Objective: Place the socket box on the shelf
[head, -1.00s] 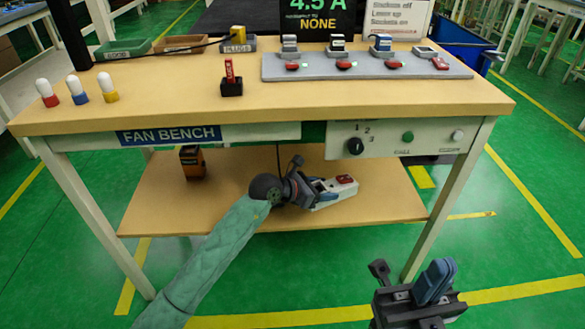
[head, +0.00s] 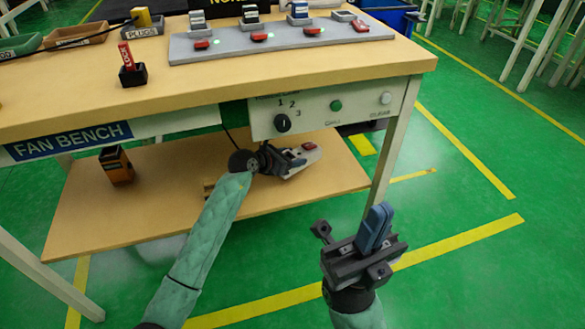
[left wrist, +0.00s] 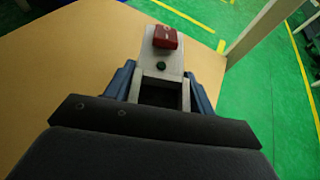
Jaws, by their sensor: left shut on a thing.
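The socket box (head: 298,160) is a pale grey block with a red switch. My left gripper (head: 283,161) is shut on its near end.
The bench top (head: 250,85) and the control panel (head: 312,112) hang above the shelf. A bench leg (head: 390,150) stands at the right. The shelf between the black and orange box and my gripper looks mostly clear.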

